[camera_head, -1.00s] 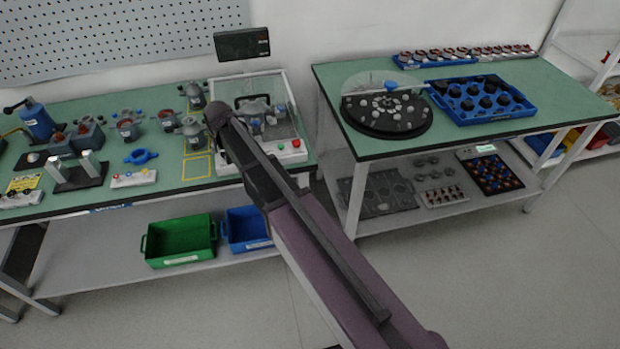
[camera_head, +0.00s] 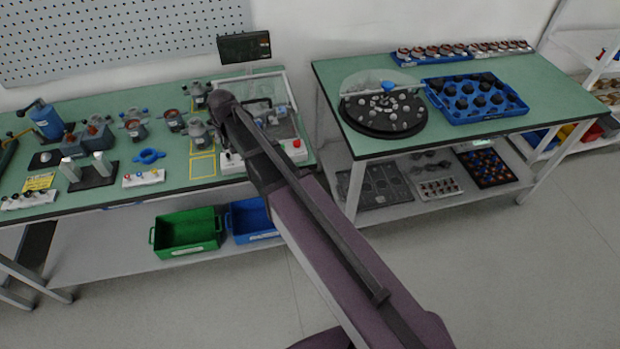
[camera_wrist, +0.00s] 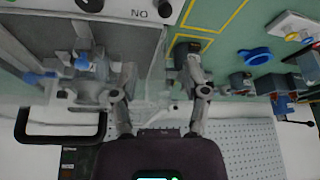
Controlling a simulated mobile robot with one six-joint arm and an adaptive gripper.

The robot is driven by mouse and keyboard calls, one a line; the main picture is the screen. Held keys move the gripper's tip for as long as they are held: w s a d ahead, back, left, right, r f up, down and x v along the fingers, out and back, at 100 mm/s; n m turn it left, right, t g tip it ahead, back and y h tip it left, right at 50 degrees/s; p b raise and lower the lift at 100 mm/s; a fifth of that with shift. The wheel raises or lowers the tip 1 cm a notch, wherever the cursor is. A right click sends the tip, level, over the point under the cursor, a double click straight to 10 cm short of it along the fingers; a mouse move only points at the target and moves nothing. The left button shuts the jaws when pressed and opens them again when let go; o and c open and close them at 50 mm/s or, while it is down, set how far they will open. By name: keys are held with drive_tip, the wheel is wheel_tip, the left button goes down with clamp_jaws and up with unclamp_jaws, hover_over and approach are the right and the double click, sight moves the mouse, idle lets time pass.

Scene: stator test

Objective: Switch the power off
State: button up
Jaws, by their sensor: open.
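The test station (camera_head: 235,167) is a white-based unit with a clear cover, at the right end of the left bench. A red button (camera_head: 296,144) shows on its front; my arm hides part of the panel. In the wrist view, a small dark knob (camera_wrist: 165,8) sits beside upside-down "ON" lettering at the top edge, with another dark knob (camera_wrist: 90,5) to its left. My gripper (camera_wrist: 160,72) is open, its fingers apart with nothing clearly held between them. The knobs appear beyond the fingertips, without visible contact. In the head view my arm hides the fingers.
A black handle (camera_wrist: 60,138) and a grey motor part with blue ends (camera_wrist: 85,75) are close to my left finger. Stators and fixtures stand left on the bench (camera_head: 120,200). A dark display (camera_head: 243,46) stands behind. The right bench holds a round turntable (camera_head: 383,132) and blue tray (camera_head: 425,90).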

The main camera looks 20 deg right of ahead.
drive_tip(key=s+d+f+m+g+b, duration=0.1)
drive_tip(key=s+d+f+g+b, duration=0.1)
drive_tip(key=s+d, duration=0.8)
drive_tip(key=s+d+f+m+g+h+b, duration=0.1)
drive_tip(key=s+d+f+g+b, duration=0.1)
drive_tip(key=s+d, duration=0.9)
drive_tip(key=shift+s+f+m, duration=0.3)
drive_tip(key=shift+f, duration=0.15)
idle(0.5)
drive_tip(key=shift+s+d, duration=0.1)
drive_tip(key=shift+s+d, duration=0.3)
drive_tip(key=shift+s, duration=0.1)
drive_tip(key=shift+c, duration=0.2)
idle(0.8)
